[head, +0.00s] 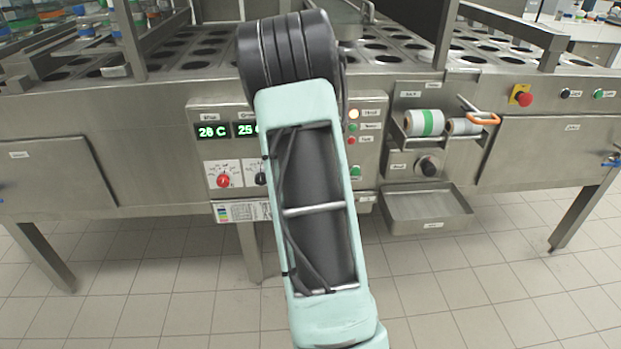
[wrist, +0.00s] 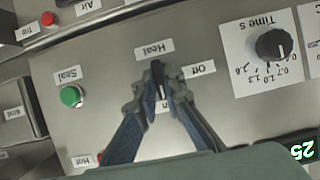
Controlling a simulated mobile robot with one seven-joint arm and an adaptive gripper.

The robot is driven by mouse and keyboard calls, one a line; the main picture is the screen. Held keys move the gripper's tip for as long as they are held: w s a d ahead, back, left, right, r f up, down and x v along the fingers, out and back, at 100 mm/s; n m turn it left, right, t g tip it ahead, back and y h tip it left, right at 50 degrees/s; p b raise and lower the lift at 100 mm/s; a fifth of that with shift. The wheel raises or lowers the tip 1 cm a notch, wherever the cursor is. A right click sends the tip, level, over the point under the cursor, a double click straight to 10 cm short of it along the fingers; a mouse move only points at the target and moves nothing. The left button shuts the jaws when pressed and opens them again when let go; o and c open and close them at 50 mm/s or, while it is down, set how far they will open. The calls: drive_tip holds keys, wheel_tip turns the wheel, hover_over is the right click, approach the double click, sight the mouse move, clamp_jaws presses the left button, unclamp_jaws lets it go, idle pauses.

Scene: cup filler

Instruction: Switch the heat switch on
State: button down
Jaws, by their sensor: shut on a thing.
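The heat switch (wrist: 157,68) is a small black knob on the grey steel panel in the wrist view, beside the "Heat" label. An "Off" label lies to its right, and another label below it is mostly covered, with only an "n" showing. My gripper (wrist: 162,88) is shut on the knob, one blue-padded finger on each side. The fingers hide much of the knob, but a white line on it shows between them, pointing down towards the partly covered label. In the head view my arm hides the switch and the gripper.
A black "Time s" dial (wrist: 273,45) sits to the right and a green "Seal" button (wrist: 72,96) to the left in the wrist view. A steel tray (head: 425,207) juts out at the right.

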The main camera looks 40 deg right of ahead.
drive_tip(key=c, duration=2)
unclamp_jaws()
drive_tip(key=shift+c, duration=0.2)
drive_tip(key=v, duration=0.7)
drive_tip(key=shift+s, duration=0.2)
drive_tip(key=shift+a+r, duration=0.1)
